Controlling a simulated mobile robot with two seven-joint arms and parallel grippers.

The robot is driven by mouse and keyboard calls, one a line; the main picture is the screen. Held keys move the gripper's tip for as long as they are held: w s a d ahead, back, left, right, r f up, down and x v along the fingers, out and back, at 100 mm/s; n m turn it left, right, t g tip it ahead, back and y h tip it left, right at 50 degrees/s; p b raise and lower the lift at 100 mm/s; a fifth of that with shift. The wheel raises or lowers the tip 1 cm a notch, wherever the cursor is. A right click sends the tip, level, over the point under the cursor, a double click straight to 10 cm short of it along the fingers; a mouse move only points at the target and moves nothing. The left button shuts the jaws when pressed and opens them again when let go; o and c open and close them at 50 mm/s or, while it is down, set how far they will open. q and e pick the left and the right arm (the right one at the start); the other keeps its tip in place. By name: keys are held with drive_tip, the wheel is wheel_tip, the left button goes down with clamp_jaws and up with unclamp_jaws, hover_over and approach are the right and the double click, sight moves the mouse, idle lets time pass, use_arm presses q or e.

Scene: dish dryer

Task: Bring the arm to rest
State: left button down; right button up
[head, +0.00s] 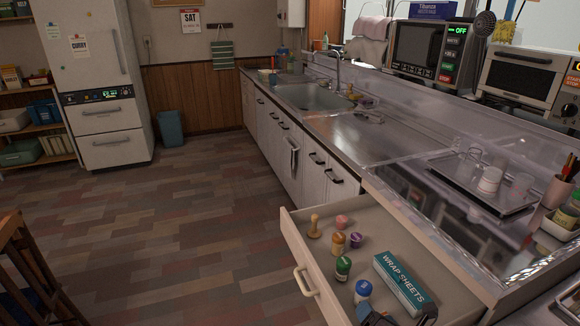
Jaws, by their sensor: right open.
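My right gripper (398,318) shows only partly at the bottom edge, over the front part of the open drawer (375,226). Its dark fingers are apart, open, with nothing seen between them. It is close to the blue-lidded jar (362,291) and the teal wrap sheets box (404,283), which lie in the drawer. Whether it touches either cannot be told. The rest of my right arm is cut off by the frame. My left gripper is not in view.
The drawer juts out from the counter and also holds a green-lidded jar (343,268) and several small items. A tray (483,187) with cups stands on the counter above. A wooden chair (30,270) is at lower left. The floor between is clear.

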use_arm(q)
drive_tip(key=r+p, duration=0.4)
drive_tip(key=p, duration=0.1)
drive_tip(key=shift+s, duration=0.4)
use_arm(e)
drive_tip(key=s+d+m+g+h, duration=0.1)
drive_tip(key=s+d+m, duration=0.3)
drive_tip(key=s+m, duration=0.9)
drive_tip(key=s+d+m+g, duration=0.1)
drive_tip(key=s+d+m, duration=0.2)
drive_tip(key=s+m, duration=1)
drive_tip(key=shift+d+f+m+h, duration=0.25)
drive_tip(key=shift+d+m+h, duration=0.15)
drive_tip(key=shift+m, duration=0.8)
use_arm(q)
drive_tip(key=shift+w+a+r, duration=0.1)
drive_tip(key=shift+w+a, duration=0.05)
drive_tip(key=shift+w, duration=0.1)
use_arm(e)
drive_tip(key=shift+a, duration=0.1)
